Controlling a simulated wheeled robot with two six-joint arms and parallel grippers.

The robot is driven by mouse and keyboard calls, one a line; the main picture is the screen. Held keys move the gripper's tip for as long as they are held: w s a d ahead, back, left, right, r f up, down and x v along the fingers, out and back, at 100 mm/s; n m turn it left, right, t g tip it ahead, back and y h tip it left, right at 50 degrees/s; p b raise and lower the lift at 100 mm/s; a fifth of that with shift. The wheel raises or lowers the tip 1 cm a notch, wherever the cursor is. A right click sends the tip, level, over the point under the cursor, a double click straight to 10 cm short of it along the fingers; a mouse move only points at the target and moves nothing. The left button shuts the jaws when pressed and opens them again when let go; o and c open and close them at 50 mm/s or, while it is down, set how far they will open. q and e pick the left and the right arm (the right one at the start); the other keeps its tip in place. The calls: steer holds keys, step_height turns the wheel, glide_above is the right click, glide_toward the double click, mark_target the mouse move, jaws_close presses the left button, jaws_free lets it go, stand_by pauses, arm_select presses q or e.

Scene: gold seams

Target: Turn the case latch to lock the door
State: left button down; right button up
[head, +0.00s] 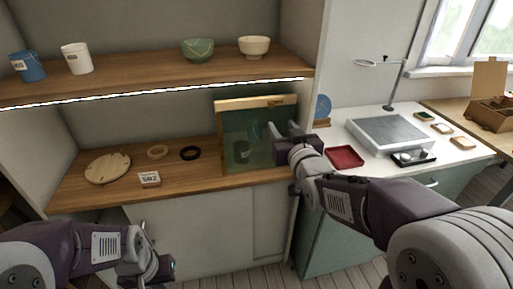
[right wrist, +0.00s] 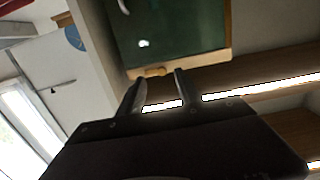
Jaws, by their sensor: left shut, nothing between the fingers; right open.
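The display case has a green-tinted glass door (head: 236,139) and a pale wooden frame. It stands at the right end of the lower wooden shelf. A small wooden latch (head: 276,103) is on the top rail; in the right wrist view the latch (right wrist: 150,71) lies along the rail, just beyond the fingertips. My right gripper (head: 281,130) is open in front of the case's right side; in the right wrist view its fingers (right wrist: 161,88) are apart and empty, with the latch nearer the left finger. Contact cannot be told. My left gripper (head: 160,266) is shut and empty, low in front of the cabinet.
A round wooden board (head: 107,168), two rings and a label card (head: 149,179) lie left of the case. Bowls and cups stand on the upper shelf (head: 140,80), above the case. A red tray (head: 345,157) lies on the white counter at right.

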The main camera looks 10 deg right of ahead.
mark_target(272, 106)
steer(key=shift+t, duration=0.4)
steer(key=w, duration=0.6)
steer(key=w+r, duration=0.1)
steer(key=w, duration=0.2)
steer(key=shift+w+a+r, duration=0.1)
steer(key=shift+w+a, duration=0.05)
jaws_close()
